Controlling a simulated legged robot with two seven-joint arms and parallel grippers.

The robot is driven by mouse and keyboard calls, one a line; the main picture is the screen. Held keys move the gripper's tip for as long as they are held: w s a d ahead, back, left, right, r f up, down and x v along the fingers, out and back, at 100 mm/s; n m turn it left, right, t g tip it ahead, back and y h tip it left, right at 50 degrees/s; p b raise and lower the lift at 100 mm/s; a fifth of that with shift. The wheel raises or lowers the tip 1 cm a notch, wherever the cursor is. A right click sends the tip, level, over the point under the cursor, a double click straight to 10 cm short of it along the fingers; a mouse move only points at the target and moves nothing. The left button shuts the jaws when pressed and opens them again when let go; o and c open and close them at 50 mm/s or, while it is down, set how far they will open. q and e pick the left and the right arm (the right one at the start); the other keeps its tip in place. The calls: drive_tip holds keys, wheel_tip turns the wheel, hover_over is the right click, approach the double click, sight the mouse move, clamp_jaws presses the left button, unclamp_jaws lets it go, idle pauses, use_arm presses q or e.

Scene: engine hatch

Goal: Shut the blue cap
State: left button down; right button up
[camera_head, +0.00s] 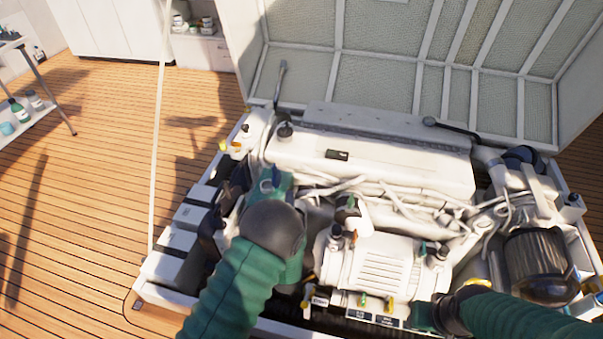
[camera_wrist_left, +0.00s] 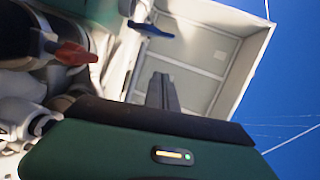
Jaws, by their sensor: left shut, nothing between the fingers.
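A blue lever-like piece, which may be the blue cap (camera_wrist_left: 150,29), shows at the top of the left wrist view, beside pale engine parts. It looks tilted out, but I cannot tell how far open it is. My left gripper (camera_head: 272,183) is over the left side of the white engine (camera_head: 375,165); its hand covers the parts below. Its dark fingers (camera_wrist_left: 163,92) are shut and empty, apart from the blue piece in the wrist view. My right gripper (camera_head: 424,316) is low at the engine's front; its fingers are not clear.
A red handle (camera_wrist_left: 72,54) sticks out near the left hand. The raised hatch lid (camera_head: 385,60) stands behind the engine. Hoses and fittings crowd the engine top. A black filter (camera_head: 538,262) is at right. Open wooden deck (camera_head: 90,190) lies left.

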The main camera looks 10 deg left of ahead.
sight(276, 175)
use_arm(q)
drive_tip(key=shift+w+a+r, duration=0.1)
drive_tip(key=shift+w+r, duration=0.05)
drive_tip(key=shift+w, duration=0.1)
drive_tip(key=w+a+b, duration=0.4)
drive_tip(key=w+a, duration=0.2)
drive_tip(key=w, duration=0.3)
drive_tip(key=shift+f, duration=0.25)
